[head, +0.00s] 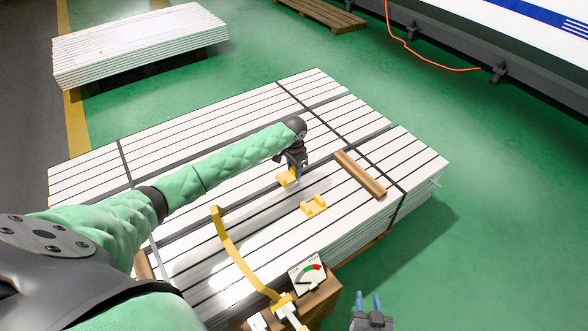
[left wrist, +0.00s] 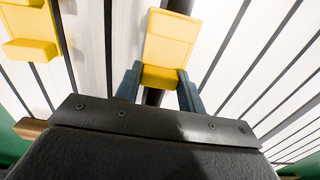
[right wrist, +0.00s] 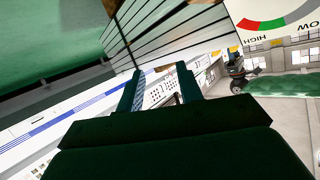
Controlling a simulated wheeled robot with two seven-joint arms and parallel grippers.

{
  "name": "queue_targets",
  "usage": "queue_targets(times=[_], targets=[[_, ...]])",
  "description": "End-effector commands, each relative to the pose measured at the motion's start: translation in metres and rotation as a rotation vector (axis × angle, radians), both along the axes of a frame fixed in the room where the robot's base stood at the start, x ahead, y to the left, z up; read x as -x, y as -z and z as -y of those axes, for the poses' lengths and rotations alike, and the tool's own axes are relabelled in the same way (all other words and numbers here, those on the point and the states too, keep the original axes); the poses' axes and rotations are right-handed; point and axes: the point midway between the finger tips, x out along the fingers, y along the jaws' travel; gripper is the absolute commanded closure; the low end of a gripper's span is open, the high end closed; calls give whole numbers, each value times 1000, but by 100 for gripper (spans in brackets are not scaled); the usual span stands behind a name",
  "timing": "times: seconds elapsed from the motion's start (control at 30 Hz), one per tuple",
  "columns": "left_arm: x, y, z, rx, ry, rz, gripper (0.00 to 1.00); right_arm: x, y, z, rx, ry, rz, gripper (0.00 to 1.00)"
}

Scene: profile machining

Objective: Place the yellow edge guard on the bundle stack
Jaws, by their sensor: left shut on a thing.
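My left gripper (head: 290,167) is shut on a yellow edge guard (head: 285,179) over the white bundle stack (head: 215,262). In the left wrist view the guard (left wrist: 170,45) sits between the two fingertips (left wrist: 160,88), in line with a dark strap. I cannot tell whether it touches the stack. A second yellow edge guard (head: 313,206) lies on the stack to the right of the gripper; it also shows in the left wrist view (left wrist: 28,30). My right gripper (head: 369,303) is empty with fingers apart, beside the stack's near right side.
A yellow strap (head: 238,254) runs over the stack to a tensioner beside a dial gauge (head: 307,275). A wooden batten (head: 360,174) lies on top. Dark straps cross the stack. Another white stack (head: 140,40) stands at the back left. Green floor is clear at right.

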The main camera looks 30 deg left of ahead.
Motion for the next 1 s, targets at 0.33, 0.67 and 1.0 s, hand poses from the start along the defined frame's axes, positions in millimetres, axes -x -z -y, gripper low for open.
queue_targets(times=[0.33, 0.67, 1.0], targets=[[0, 1, 0, 0, 0, 0, 83, 3, 7, 1, 6, -1, -26, 64], [0, 2, 0, 0, 0, 0, 83, 7, 14, 1, 9, -4, -46, 64], [0, 3, 0, 0, 0, 0, 39, 11, 22, 1, 14, -5, -64, 64]])
